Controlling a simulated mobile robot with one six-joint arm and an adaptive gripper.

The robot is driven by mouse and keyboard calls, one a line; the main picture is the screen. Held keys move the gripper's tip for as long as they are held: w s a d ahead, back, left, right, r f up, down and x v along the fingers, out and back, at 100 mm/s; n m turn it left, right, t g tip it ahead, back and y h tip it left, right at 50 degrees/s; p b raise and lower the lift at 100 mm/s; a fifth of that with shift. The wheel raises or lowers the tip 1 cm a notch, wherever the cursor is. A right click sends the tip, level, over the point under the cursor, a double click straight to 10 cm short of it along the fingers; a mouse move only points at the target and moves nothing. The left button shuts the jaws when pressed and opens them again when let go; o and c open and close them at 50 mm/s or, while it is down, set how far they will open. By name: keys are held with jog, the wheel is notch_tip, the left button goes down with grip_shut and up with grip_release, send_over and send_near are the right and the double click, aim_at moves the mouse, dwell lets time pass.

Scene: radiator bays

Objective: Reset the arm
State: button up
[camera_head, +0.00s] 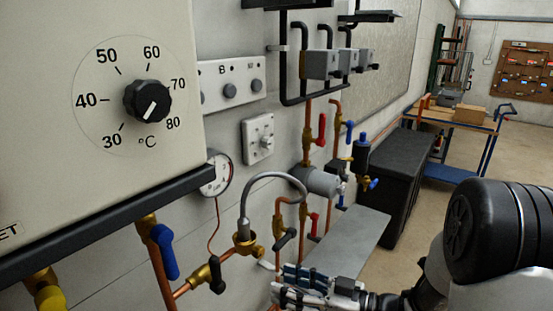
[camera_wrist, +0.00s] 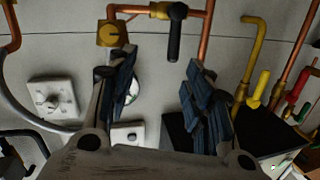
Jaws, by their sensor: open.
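My gripper (camera_wrist: 160,95) is in the wrist view with its two blue-padded fingers spread apart and nothing between them. Behind the fingers are a wall, copper pipes and a black-handled valve (camera_wrist: 175,40). In the head view my gripper (camera_head: 290,285) is at the bottom centre, in front of the pipework and below the grey curved hose (camera_head: 270,176). My arm reaches in from the lower right. I cannot tell from these frames whether the fingertips touch any pipe.
A boiler panel with a temperature dial (camera_head: 148,101) fills the upper left. Valves with red handles (camera_head: 321,128) and a blue handle (camera_head: 164,252) stick out from the wall. A grey bench (camera_head: 350,238), a black chest (camera_head: 403,170) and a blue-framed trolley (camera_head: 490,125) stand beyond. Floor is open between.

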jog(key=s+a+r+m+g+h, duration=0.25)
jog(key=s+g+h, duration=0.4)
jog(key=s, duration=1.05)
jog(key=s+d+r+m+t+h, duration=0.2)
jog(key=d+m+h, duration=0.2)
jog(key=d, duration=0.2)
jog(key=s+d+r+m+t+h, duration=0.1)
jog(key=s+d+m+t+h, duration=0.1)
jog(key=d+m+h, duration=0.2)
jog(key=d, duration=0.2)
jog(key=shift+s+d+r+h, duration=0.35)
jog(key=shift+s+d+r, duration=0.05)
